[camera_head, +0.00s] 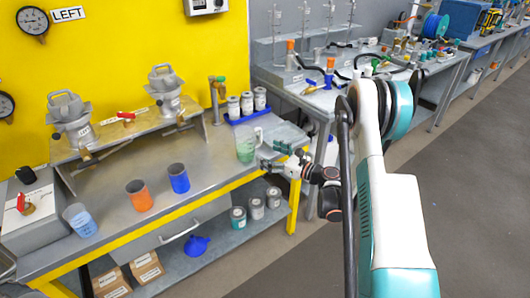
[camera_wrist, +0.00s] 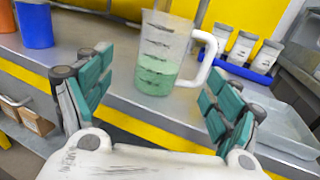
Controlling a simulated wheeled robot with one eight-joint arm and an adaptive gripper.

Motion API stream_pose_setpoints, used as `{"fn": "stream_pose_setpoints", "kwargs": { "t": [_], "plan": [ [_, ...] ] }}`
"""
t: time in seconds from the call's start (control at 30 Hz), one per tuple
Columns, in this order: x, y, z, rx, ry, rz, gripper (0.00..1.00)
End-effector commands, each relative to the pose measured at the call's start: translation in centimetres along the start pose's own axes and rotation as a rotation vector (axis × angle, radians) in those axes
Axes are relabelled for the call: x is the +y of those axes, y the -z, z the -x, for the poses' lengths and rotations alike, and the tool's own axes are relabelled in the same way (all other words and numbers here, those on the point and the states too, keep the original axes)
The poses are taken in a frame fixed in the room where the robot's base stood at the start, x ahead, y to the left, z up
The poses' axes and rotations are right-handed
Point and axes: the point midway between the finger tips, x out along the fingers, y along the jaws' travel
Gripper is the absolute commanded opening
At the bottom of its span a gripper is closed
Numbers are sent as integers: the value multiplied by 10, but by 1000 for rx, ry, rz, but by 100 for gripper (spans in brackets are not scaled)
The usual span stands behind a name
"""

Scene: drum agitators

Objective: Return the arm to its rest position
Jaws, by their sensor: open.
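My gripper (camera_head: 270,158) is at the front right edge of the workbench (camera_head: 150,215), at the end of my extended arm. In the wrist view my gripper (camera_wrist: 150,105) has its two teal-padded fingers spread wide apart. A clear measuring jug (camera_wrist: 165,55) with green liquid stands upright on the bench just beyond the fingers, its handle to the right. The jug also shows in the head view (camera_head: 245,149). Nothing is held between the fingers; whether they touch the jug is not clear, but a gap shows on both sides.
An orange cup (camera_head: 139,195), a blue cup (camera_head: 179,178) and a light-blue cup (camera_head: 80,220) stand on the bench. White jars sit in a blue tray (camera_head: 248,116) behind the jug. Drum agitators (camera_head: 165,88) stand at the back. Open floor (camera_head: 465,190) lies to the right.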

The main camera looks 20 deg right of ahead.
Motion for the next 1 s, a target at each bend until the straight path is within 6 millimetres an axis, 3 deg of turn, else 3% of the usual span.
{"fn": "stream_pose_setpoints", "kwargs": {
  "t": [0.47, 0.77, 1.0],
  "plan": [
    [2, -8, -4, 18, -5, 33, 84],
    [33, -64, -22, 194, -76, 379, 84],
    [71, -109, -18, 343, -176, 719, 84]
  ]
}}
